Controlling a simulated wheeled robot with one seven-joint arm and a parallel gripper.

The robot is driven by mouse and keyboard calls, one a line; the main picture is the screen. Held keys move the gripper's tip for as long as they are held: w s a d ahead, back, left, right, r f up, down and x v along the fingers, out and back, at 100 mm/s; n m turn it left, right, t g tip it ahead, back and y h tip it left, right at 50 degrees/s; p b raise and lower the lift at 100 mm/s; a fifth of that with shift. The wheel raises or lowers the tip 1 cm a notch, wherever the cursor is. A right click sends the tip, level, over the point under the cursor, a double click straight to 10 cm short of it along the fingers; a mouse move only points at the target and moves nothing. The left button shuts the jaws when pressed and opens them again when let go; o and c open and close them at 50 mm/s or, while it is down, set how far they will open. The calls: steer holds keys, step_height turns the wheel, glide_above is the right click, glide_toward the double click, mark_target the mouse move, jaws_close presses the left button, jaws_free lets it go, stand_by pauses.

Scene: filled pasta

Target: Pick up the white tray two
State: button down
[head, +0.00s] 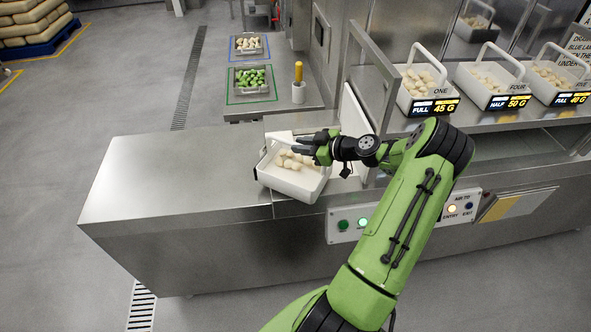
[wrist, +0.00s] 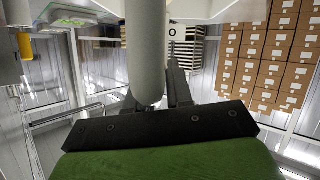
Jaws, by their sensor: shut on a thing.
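The white tray (head: 296,184) with a raised handle holds several pale filled pasta pieces (head: 293,160). It sits tilted at the front edge of the steel counter, in the middle of the head view; I cannot tell if it still touches the counter. My gripper (head: 305,147) reaches in from the right and is shut on the tray's handle. In the wrist view, the grey-white handle bar (wrist: 146,50) passes between my fingers (wrist: 160,90). The tray's number is mostly hidden; only an "O" shows there.
More white trays (head: 425,88) of pasta stand on a shelf at right with weight labels. A metal frame (head: 372,70) rises right of my gripper. Two small trays, one with green pieces (head: 250,79), lie on the back counter. The left counter top (head: 165,180) is clear.

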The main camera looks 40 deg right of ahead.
steer(key=shift+r, duration=0.1)
stand_by(0.3)
step_height(320, 180, up, 10)
stand_by(0.3)
